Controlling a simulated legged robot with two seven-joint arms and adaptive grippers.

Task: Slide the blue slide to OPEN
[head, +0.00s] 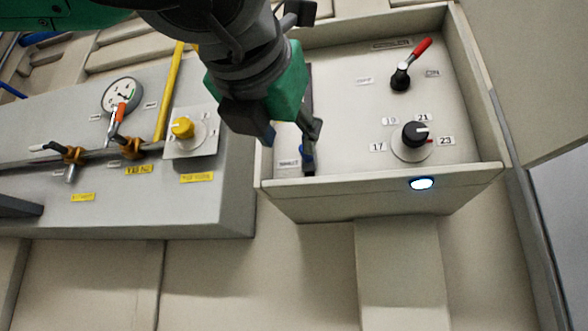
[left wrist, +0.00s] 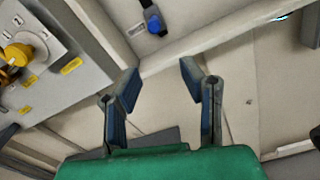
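The blue slide (head: 308,152) sits at the lower end of a dark vertical slot (head: 308,80) on the left of the open-fronted panel box. It is partly hidden by my left gripper (head: 288,134) in the head view. The slide shows as a round blue knob in the left wrist view (left wrist: 155,23), beyond my fingertips. My left gripper (left wrist: 160,72) is open, with nothing between its fingers. A small label (head: 287,163) lies left of the slide; I cannot read it surely. My right gripper is in neither view.
The box (head: 400,178) has raised walls and a front rim. On its panel are a red-handled lever (head: 412,66) and a black dial (head: 414,134). A grey unit at left carries a yellow knob (head: 183,128), a gauge (head: 122,95) and valve handles.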

